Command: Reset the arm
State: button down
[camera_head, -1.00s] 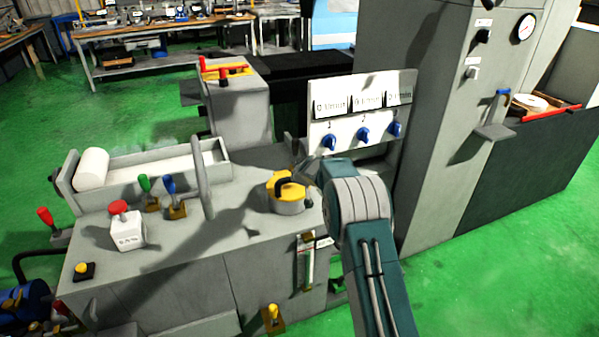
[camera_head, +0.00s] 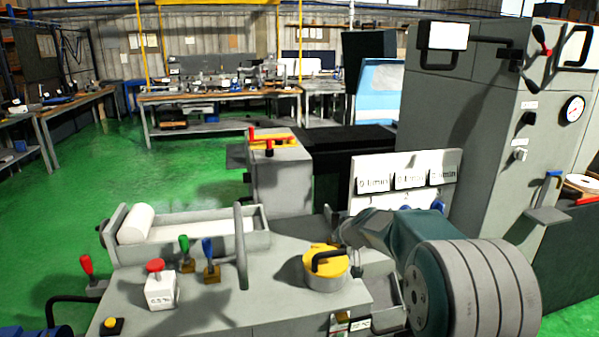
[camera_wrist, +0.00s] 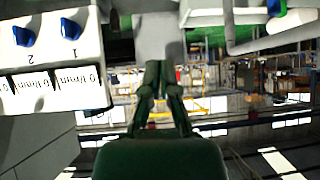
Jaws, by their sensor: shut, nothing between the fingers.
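My arm shows at the lower right of the head view, its large ribbed grey and teal joint close to the camera. The arm bends left toward my gripper (camera_head: 342,232), which is small and partly hidden. It appears just above and behind the yellow round knob (camera_head: 326,272) with a black handle; I cannot tell whether they touch. In the wrist view my gripper (camera_wrist: 160,68) has its dark green fingers together, with nothing between them. The wrist picture is upside down.
A white panel (camera_head: 405,163) with printed labels stands behind the arm; its blue knobs (camera_wrist: 70,27) show in the wrist view. A grey cabinet (camera_head: 480,130) rises at right. Levers and a red-topped button box (camera_head: 160,290) stand on the machine top. Green floor (camera_head: 60,215) is open at left.

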jog(key=s+a+r+g, duration=0.1)
jog(key=s+r, duration=0.4)
jog(key=s, duration=0.6)
jog(key=s+r+g, duration=0.1)
jog(key=s+r, duration=0.4)
jog(key=s, duration=0.6)
jog(key=s+d+f+m+g+h, duration=0.1)
jog(key=s+f, duration=0.1)
jog(key=s, duration=0.8)
jog(key=s+d+f+m+h, duration=0.1)
jog(key=s+d, duration=0.1)
jog(key=s, duration=0.9)
jog(key=shift+s+d+f+m+g+h, duration=0.2)
jog(key=shift+d+f+m+g+h, duration=0.1)
jog(key=shift+f+g+h, duration=0.1)
